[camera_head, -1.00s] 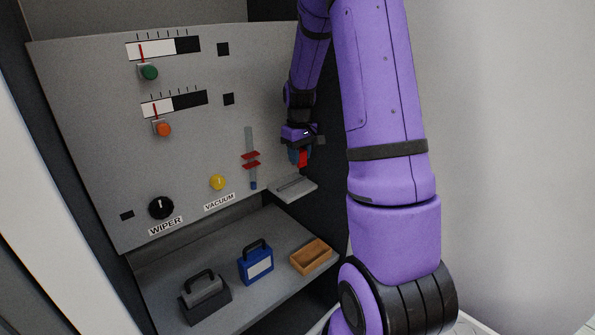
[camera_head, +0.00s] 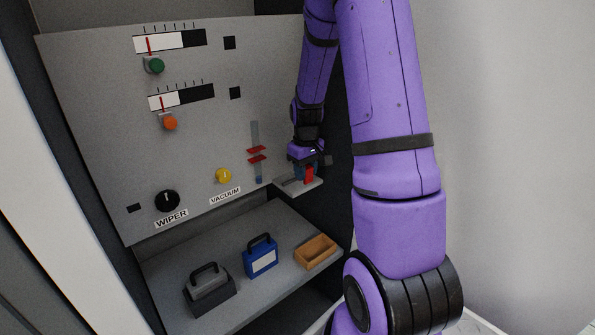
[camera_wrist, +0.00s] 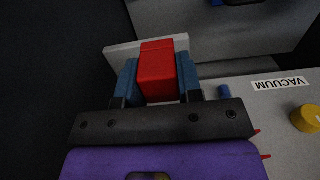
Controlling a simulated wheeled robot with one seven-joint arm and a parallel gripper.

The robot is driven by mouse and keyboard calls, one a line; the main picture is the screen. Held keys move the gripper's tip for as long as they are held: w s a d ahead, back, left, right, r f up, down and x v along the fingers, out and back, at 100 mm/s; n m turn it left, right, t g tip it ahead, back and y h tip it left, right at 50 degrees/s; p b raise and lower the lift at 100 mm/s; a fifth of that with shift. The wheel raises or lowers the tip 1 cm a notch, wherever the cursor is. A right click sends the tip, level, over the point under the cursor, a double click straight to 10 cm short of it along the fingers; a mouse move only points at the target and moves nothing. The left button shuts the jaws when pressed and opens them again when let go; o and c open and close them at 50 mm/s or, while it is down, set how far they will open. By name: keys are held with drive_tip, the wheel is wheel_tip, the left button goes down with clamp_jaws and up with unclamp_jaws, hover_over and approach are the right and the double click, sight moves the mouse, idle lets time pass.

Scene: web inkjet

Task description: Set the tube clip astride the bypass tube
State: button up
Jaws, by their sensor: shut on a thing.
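The tube clip is a red block (camera_wrist: 158,78) held between the two blue fingers of my gripper (camera_wrist: 158,70) in the wrist view. In the head view the red clip (camera_head: 308,175) shows below my gripper (camera_head: 306,172), over the small grey ledge (camera_head: 286,187) on the panel's lower right. I cannot tell whether the clip touches the ledge. The clip's underside is hidden. I cannot make out for sure which part is the bypass tube. A narrow vertical grey-and-blue strip (camera_head: 254,134) with red markers stands on the panel left of my gripper.
The panel has a yellow VACUUM button (camera_head: 223,176), a black WIPER knob (camera_head: 167,201), and green (camera_head: 154,65) and orange (camera_head: 170,123) knobs. On the shelf below stand a grey handled block (camera_head: 209,291), a blue handled block (camera_head: 261,260) and an open wooden tray (camera_head: 329,250).

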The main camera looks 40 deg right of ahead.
drive_tip(key=w+d, duration=0.1)
drive_tip(key=w, duration=0.1)
drive_tip(key=w+d, duration=0.1)
drive_tip(key=w, duration=0.1)
drive_tip(key=w+d+f, duration=0.1)
drive_tip(key=w, duration=0.2)
drive_tip(key=shift+d, duration=0.1)
drive_tip(key=shift+s+f, duration=0.1)
drive_tip(key=shift+f, duration=1.5)
drive_tip(key=shift+f, duration=0.1)
drive_tip(key=o, duration=0.9)
